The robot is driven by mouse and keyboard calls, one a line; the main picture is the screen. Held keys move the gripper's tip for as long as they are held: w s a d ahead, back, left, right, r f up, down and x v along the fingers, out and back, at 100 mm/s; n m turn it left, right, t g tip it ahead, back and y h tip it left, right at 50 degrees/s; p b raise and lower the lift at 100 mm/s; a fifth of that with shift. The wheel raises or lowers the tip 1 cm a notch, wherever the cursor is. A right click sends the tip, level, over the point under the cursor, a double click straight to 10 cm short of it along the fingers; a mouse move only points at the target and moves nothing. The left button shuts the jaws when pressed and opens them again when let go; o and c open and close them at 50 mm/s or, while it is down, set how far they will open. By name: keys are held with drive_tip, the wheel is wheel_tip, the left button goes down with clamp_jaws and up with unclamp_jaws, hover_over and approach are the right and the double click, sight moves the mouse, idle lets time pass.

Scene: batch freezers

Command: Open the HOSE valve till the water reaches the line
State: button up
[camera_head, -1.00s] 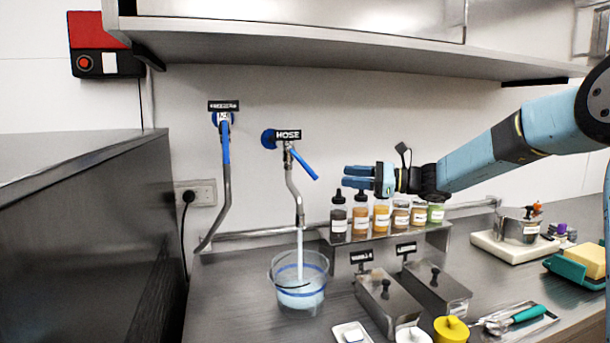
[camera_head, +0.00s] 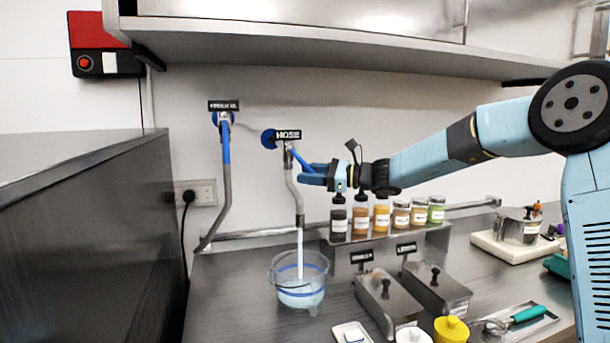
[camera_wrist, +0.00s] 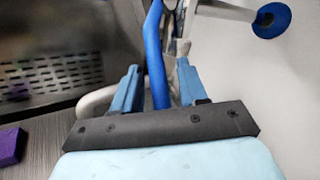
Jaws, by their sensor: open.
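The HOSE valve (camera_head: 269,138) is on the wall under its black HOSE sign (camera_head: 288,135). Its blue lever (camera_head: 299,160) slants down to the right. Water (camera_head: 299,250) runs from its hose into a clear bucket (camera_head: 273,272). The bucket holds pale blue water and has blue banding; I cannot tell exactly how the surface stands to the line. My gripper (camera_head: 312,177) is at the lever's lower end. In the wrist view the blue lever (camera_wrist: 154,50) runs between the open fingers of my gripper (camera_wrist: 157,78), with gaps beside it.
A second valve hose with a blue lever (camera_head: 226,145) hangs to the left. A rack of several bottles (camera_head: 361,215) stands below my arm. Lidded steel bins (camera_head: 390,300) are right of the bucket. A shelf (camera_head: 330,50) overhangs above, and a dark cabinet (camera_head: 90,230) stands left.

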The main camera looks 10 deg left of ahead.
drive_tip(key=shift+a, duration=0.7)
clamp_jaws()
